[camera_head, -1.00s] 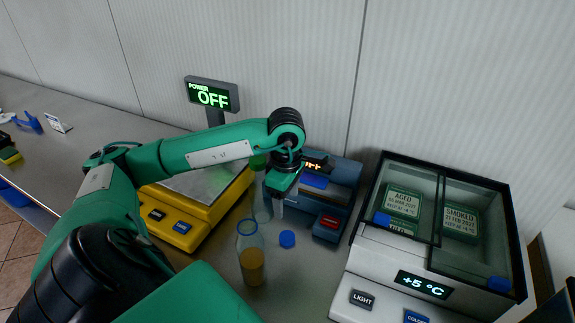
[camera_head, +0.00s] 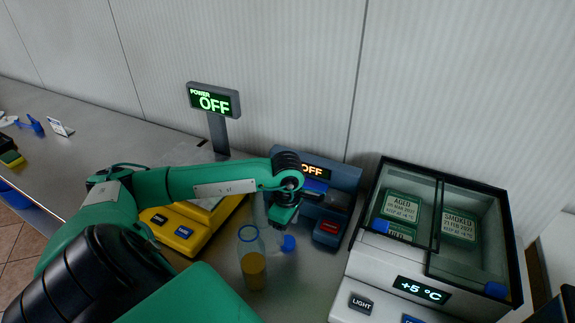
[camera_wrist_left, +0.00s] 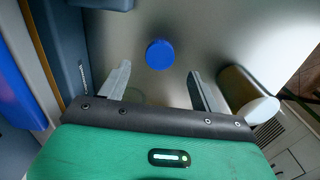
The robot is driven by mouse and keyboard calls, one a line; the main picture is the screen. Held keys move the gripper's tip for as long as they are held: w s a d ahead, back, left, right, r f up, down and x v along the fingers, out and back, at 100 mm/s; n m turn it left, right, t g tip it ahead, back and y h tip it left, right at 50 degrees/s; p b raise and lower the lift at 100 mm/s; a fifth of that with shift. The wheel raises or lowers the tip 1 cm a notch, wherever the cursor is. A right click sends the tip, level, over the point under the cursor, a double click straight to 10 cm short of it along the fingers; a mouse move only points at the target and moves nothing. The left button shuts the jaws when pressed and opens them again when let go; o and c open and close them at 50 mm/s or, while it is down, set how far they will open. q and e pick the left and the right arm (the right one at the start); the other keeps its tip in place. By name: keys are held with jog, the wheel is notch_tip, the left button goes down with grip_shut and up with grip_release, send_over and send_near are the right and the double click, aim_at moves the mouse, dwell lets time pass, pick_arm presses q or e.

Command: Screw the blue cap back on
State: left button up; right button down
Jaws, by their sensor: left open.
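The blue cap (camera_head: 288,243) lies on the steel counter just right of the bottle. It also shows in the left wrist view (camera_wrist_left: 160,54), ahead of and between my fingers but not held. The clear bottle (camera_head: 253,268) stands upright and uncapped, with amber contents in its lower part. In the left wrist view, the bottle (camera_wrist_left: 238,88) is beside my right-hand finger. My left gripper (camera_head: 281,223) points down beside and slightly behind the cap, open and empty; its fingers show apart in the wrist view (camera_wrist_left: 158,86). My right gripper is out of view.
A yellow scale (camera_head: 188,228) stands left of the bottle. A dark blue device (camera_head: 341,196) stands close behind the gripper. A glass-topped cooler (camera_head: 385,268) stands at right. Another clear container (camera_head: 259,208) is partly hidden behind my arm. Bare counter lies around the cap.

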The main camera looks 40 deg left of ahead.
aim_at(288, 241)
pick_arm(q)
jog(key=shift+f+p, duration=0.3)
jog(key=shift+f, duration=0.05)
notch_tip(288, 241, down, 4)
jog(key=shift+r+p, duration=0.2)
jog(key=shift+p, duration=0.55)
jog(key=shift+f, duration=0.4)
jog(key=c, duration=1.1)
jog(key=shift+o, duration=0.2)
